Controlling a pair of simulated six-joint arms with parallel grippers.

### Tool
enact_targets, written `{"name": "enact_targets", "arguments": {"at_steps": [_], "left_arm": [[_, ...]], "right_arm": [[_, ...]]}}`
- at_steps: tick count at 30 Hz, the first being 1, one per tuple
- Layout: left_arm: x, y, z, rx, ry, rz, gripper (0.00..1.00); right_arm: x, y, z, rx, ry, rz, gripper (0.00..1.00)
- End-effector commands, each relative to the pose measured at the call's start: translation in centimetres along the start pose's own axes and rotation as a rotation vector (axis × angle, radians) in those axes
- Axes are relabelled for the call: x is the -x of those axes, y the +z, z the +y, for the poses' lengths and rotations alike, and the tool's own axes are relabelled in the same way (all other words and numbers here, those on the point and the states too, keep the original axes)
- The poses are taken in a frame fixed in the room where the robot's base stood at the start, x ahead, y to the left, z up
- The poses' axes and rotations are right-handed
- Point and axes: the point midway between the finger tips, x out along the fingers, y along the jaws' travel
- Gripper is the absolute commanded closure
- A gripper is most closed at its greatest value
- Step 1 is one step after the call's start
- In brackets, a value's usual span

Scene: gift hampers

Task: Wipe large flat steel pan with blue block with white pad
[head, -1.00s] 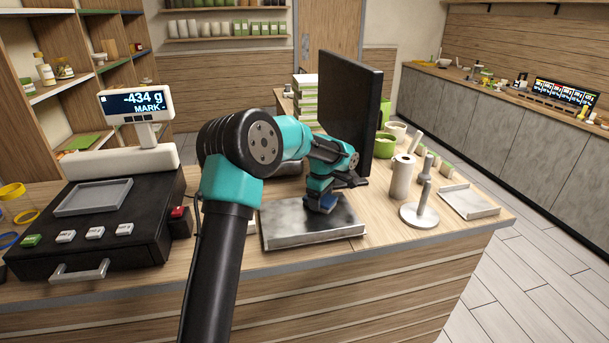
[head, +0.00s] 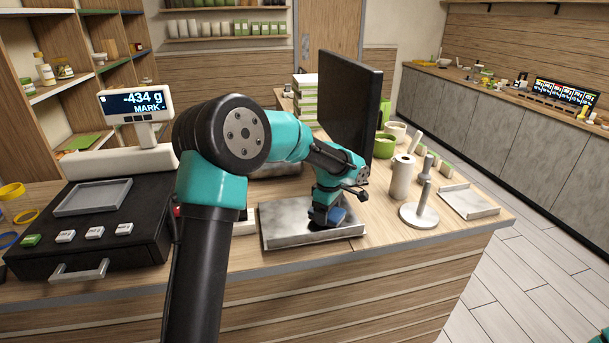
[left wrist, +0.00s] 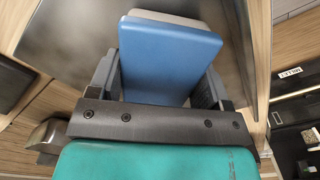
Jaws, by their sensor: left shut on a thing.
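The large flat steel pan (head: 285,226) lies on the wooden counter near its front edge, with dull grey smudges on its surface. My left gripper (head: 328,214) is over the right part of the pan and shut on the blue block (head: 337,214). In the left wrist view the blue block (left wrist: 170,60) sits between both fingers, with a strip of its pale pad (left wrist: 165,18) showing beyond it. The block is low at the pan; whether the pad touches the steel is hidden. A small teal piece at the bottom right of the head view may be my right arm; its gripper does not show.
A black monitor (head: 348,100) stands behind the pan. A paper roll (head: 402,177), an upright holder (head: 421,212) and a small tray (head: 467,201) stand to the right. A black cash register (head: 95,225) is at left.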

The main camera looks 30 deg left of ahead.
Motion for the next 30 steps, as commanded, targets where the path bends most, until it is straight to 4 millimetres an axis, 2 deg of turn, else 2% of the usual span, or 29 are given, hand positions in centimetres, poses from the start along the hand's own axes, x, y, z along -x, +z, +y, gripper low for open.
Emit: {"name": "enact_targets", "arguments": {"at_steps": [1, 18, 30], "left_arm": [[1.6, -0.1, 0.1, 0.002, 0.011, -0.001, 0.54], [6.5, -0.7, -0.3, 0.012, 0.007, -0.001, 0.54], [7.2, -0.9, -0.4, 0.013, 0.005, -0.001, 0.54]], "right_arm": [[0.0, 0.0, 0.0, 0.000, 0.000, 0.000, 0.57], [0.0, 0.0, 0.0, 0.000, 0.000, 0.000, 0.57], [0.0, 0.0, 0.0, 0.000, 0.000, 0.000, 0.57]]}}
